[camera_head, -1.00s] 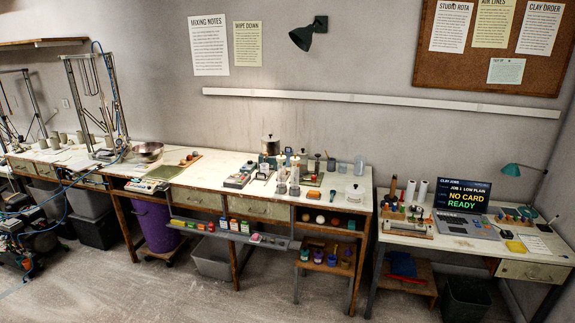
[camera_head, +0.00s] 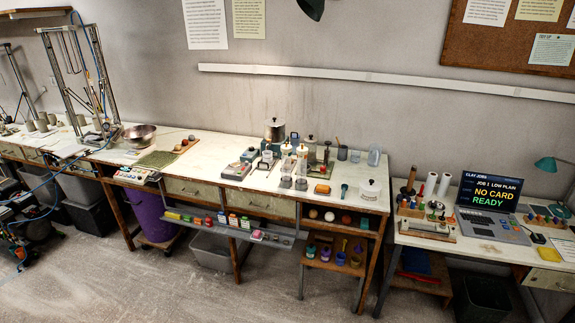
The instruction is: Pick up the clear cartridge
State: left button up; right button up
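Two upright, slim, clear-looking cylinders stand side by side near the front of the middle workbench (camera_head: 215,165). The left cylinder (camera_head: 286,168) and the right cylinder (camera_head: 301,170) have pale tops and grey bases. They look like cartridges, but they are too small for me to tell which is the clear cartridge. Neither of my grippers is in view.
A laptop (camera_head: 488,197) reading "NO CARD READY" sits on the right-hand desk. The floor (camera_head: 150,285) in front is open.

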aim_at(301, 160)
jog(key=u, duration=0.45)
jog(key=i, duration=1.6)
jog(key=u, duration=0.2)
